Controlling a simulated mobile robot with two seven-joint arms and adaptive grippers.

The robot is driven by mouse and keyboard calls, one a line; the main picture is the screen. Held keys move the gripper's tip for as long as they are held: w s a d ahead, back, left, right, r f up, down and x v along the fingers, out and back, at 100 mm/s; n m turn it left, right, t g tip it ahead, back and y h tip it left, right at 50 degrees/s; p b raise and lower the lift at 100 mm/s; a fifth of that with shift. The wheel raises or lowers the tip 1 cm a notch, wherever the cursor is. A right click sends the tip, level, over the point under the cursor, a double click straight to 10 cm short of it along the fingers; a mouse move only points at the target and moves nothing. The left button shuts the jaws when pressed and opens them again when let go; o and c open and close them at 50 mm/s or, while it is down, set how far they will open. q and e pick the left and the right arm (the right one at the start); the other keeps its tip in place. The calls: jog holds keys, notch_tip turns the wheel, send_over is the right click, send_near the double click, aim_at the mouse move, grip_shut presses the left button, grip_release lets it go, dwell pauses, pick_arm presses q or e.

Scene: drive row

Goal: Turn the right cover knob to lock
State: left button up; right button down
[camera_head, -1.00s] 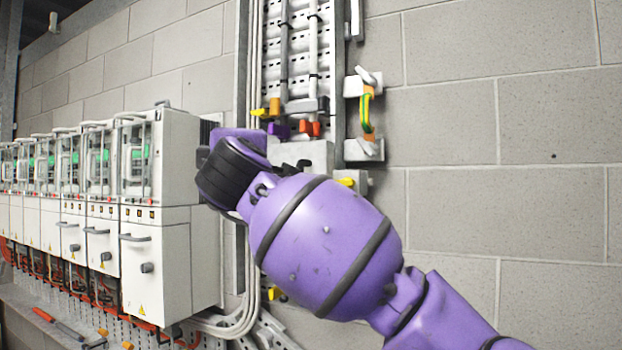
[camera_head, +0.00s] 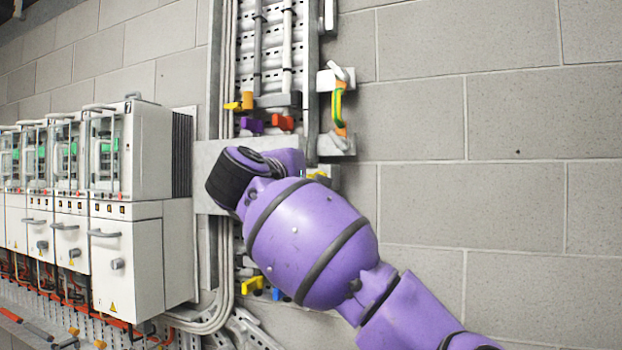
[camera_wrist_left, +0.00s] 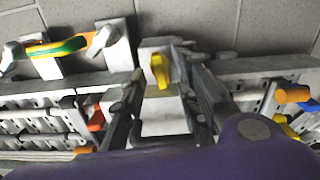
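The right cover knob (camera_head: 317,174) is yellow and mostly hidden behind my purple arm in the head view. In the left wrist view the yellow knob (camera_wrist_left: 160,70) sits on a pale block, its handle running roughly up and down the picture. My left gripper (camera_wrist_left: 161,68) is open, with one dark finger on each side of the knob; gaps show, and I cannot tell whether the tips reach its depth. The grey cover plate (camera_head: 207,165) is partly covered by my arm. The left gripper's fingers are hidden in the head view. My right gripper is not in view.
Purple (camera_head: 252,125) and red (camera_head: 283,123) knobs are above the cover. A green-yellow strap (camera_head: 338,105) is at upper right. Yellow and blue (camera_head: 276,294) knobs are below. White drive cabinets (camera_head: 128,255) stand on the left. The block wall at right is clear.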

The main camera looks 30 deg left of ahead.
pick_arm(q)
jog(key=shift+w, duration=0.4)
jog(key=shift+c, duration=0.5)
grip_shut()
jog(key=shift+m, duration=0.8)
jog(key=shift+o, duration=0.5)
grip_release()
